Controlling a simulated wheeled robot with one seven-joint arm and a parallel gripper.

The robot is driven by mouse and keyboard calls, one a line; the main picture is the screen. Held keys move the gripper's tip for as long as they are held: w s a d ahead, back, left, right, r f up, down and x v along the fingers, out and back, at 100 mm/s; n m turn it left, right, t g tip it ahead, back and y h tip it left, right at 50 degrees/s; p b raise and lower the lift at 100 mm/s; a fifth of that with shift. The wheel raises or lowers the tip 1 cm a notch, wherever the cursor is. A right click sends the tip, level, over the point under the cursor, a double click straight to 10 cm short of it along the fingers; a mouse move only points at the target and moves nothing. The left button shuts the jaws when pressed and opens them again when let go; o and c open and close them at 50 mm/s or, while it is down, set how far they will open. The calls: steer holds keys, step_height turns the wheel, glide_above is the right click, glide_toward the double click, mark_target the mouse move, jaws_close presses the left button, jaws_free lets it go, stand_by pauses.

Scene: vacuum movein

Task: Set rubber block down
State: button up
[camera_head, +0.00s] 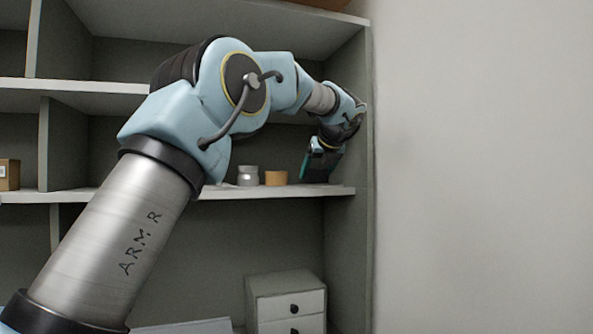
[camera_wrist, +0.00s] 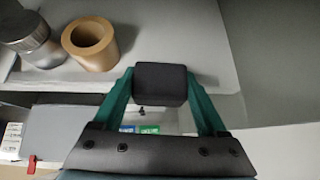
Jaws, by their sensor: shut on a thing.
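The rubber block (camera_wrist: 160,84) is dark and box-shaped. In the wrist view my gripper (camera_wrist: 160,88) is shut on it, with one green finger at each side. In the head view my gripper (camera_head: 319,160) is inside the shelf compartment at the right, close to the side wall. The block is hard to make out there against the dark fingers. The shelf board (camera_head: 337,191) lies below the gripper. In the wrist view the block overlaps the board near its front edge; I cannot tell whether it touches the board.
A white drawer unit (camera_head: 287,300) stands below.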

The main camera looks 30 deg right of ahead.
steer(key=w, duration=0.2)
steer(key=w+p, duration=0.1)
steer(key=w, duration=0.1)
steer(key=w+d+p, duration=0.1)
steer(key=w, duration=0.1)
steer(key=shift+r, duration=0.1)
steer(key=w+p, duration=0.3)
steer(key=w, duration=0.1)
steer(key=shift+d, duration=0.35)
steer(key=shift+s+f, duration=0.1)
steer(key=shift+f, duration=0.7)
steer(key=shift+f, duration=0.1)
steer(key=o, duration=1.4)
